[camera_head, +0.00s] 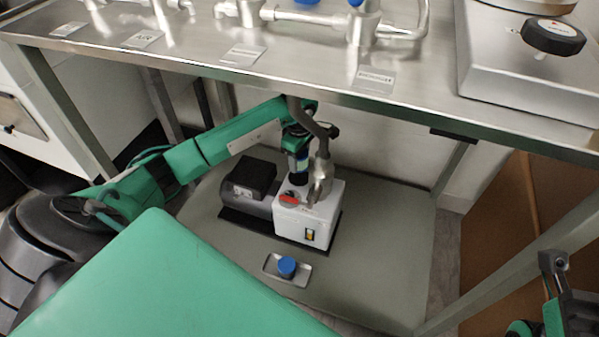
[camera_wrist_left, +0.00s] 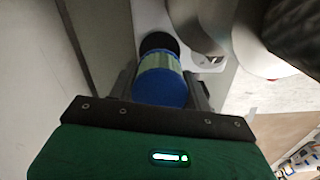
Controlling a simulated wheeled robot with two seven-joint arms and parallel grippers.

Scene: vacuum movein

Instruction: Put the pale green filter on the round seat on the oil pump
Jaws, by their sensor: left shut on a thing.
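The oil pump (camera_head: 322,215) stands under the steel table, with a white box and a dark motor. My left gripper (camera_head: 299,150) is above the back of the white box. It is shut on the pale green filter (camera_wrist_left: 158,63), which has a blue end (camera_wrist_left: 160,88) towards the gripper. A dark round part, apparently the seat (camera_wrist_left: 158,42), shows just beyond the filter's far end in the left wrist view. I cannot tell whether they touch. My right gripper (camera_head: 555,270) is at the lower right, away from the pump; its opening is unclear.
The steel tabletop (camera_head: 300,75) hangs low above the left arm. A metal pipe (camera_head: 321,165) rises from the pump beside the gripper. A small tray (camera_head: 300,281) with a blue round piece (camera_head: 287,266) lies in front. The grey shelf (camera_head: 390,250) is clear to the right.

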